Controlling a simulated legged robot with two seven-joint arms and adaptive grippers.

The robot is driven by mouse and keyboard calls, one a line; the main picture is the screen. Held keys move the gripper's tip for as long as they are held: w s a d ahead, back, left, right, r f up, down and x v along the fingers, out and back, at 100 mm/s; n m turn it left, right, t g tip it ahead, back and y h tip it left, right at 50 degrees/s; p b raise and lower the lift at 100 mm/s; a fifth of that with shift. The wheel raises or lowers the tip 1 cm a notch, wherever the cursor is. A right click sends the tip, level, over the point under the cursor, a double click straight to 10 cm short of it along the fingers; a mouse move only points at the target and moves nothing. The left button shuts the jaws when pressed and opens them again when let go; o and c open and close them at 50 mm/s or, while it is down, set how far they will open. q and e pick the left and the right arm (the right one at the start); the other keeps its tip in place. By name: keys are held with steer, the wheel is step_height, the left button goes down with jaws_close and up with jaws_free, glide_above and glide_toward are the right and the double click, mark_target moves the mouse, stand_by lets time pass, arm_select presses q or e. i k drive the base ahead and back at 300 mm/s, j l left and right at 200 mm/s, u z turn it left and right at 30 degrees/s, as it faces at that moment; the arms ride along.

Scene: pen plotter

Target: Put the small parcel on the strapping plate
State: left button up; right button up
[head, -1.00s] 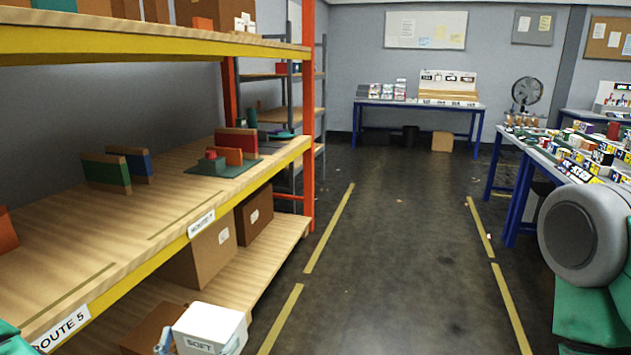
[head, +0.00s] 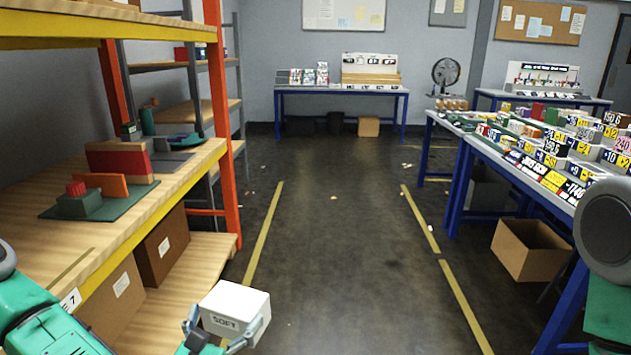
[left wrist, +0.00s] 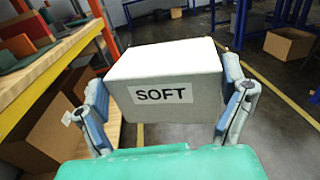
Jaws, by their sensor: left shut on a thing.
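The small parcel, a white box (head: 235,308) with a "SOFT" label, is in my left gripper (head: 226,326). In the left wrist view the parcel (left wrist: 166,80) fills the middle, with a finger of my left gripper (left wrist: 167,108) against each side. It is in the air beside the shelf's front edge, above the floor. A dark green plate (head: 130,205) lies on the shelf at left, carrying a green block with a red top and an orange upright panel; I cannot tell whether it is the strapping plate. My right gripper is out of view.
The wooden shelf (head: 180,185) has an orange post (head: 222,130) at its far end and brown boxes (head: 163,245) below. A dark aisle floor (head: 340,230) lies open ahead. At right are a crowded blue-legged table (head: 470,165) and an open carton (head: 528,250).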

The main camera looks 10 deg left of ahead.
mark_target(163, 160)
steer(key=i+j, duration=0.15)
steer(key=i, duration=0.7)
steer(key=i+j, duration=0.1)
steer(key=i, duration=4.1)
steer(key=i+l+u, duration=0.1)
steer(key=i+u, duration=0.25)
steer(key=i, duration=0.2)
steer(key=i+l+u, duration=0.25)
steer(key=i+u, duration=0.3)
steer(key=u, duration=1.7)
